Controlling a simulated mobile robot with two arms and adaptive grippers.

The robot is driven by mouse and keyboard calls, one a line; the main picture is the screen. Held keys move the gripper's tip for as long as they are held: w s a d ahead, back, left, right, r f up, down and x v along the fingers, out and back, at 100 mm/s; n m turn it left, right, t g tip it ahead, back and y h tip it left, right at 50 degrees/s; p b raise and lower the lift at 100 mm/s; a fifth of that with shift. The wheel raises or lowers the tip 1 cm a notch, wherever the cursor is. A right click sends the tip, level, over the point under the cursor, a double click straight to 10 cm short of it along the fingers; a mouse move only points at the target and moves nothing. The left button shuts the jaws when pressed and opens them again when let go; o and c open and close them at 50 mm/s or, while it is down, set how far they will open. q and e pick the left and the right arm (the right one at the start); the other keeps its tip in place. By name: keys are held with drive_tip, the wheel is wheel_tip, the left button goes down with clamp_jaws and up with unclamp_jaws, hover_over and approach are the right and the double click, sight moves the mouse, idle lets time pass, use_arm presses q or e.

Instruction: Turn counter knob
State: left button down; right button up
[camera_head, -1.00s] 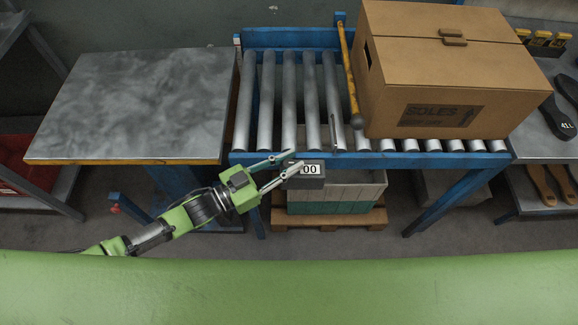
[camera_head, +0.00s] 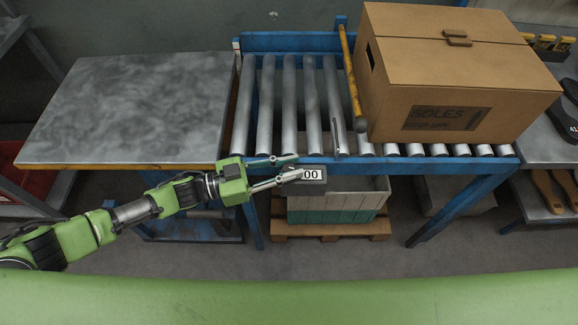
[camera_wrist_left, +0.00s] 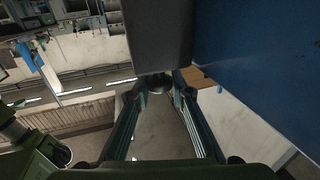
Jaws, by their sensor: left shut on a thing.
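The counter (camera_head: 308,186) is a small dark box with a white display reading "00". It sits at the front blue rail of the roller conveyor. In the left wrist view its grey housing (camera_wrist_left: 158,35) fills the upper middle, with the dark round knob (camera_wrist_left: 159,83) below it. My left gripper (camera_head: 287,168) reaches the counter's left side. Its fingers are shut on the knob, one on each side in the left wrist view (camera_wrist_left: 160,92). The knob is hidden in the head view. My right gripper is not in view.
A large cardboard box (camera_head: 455,80) marked "SOLES" stands on the conveyor rollers (camera_head: 290,105). A metal-topped table (camera_head: 130,105) is at the left. A grey and green crate (camera_head: 340,205) on a pallet lies under the conveyor. A yellow bar (camera_head: 350,75) crosses the rollers.

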use_arm(q)
drive_tip(key=c, duration=1.8)
unclamp_jaws()
drive_tip(key=v, duration=1.2)
